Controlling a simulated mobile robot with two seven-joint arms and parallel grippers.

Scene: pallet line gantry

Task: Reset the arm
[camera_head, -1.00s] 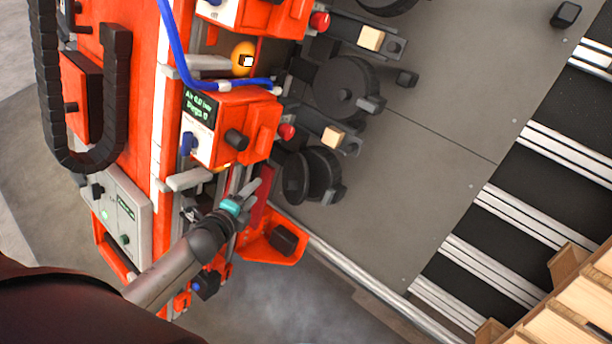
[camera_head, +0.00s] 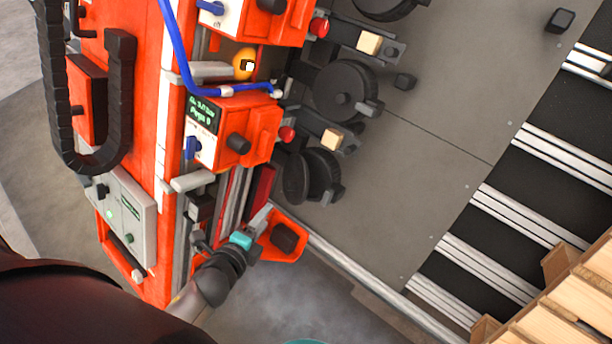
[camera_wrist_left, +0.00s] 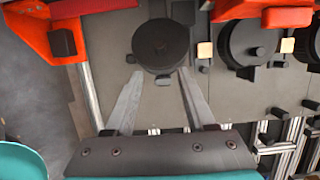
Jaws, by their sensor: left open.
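My left gripper (camera_head: 262,220) is at the lower end of the orange gantry machine (camera_head: 146,160), in front of an orange bracket (camera_head: 292,238) with a black block. In the left wrist view its two grey fingers (camera_wrist_left: 156,100) stand apart with nothing between them. A black round wheel (camera_wrist_left: 161,45) shows beyond the fingertips, apart from them. My right gripper is in neither view.
Black rollers (camera_head: 345,90) and tan blocks (camera_head: 332,139) stick out to the right of the machine. A blue hose (camera_head: 176,50) hangs along it. A grey control box (camera_head: 127,212) is at lower left. Wooden slats (camera_head: 570,300) lie at lower right. The grey plate (camera_head: 440,110) is mostly clear.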

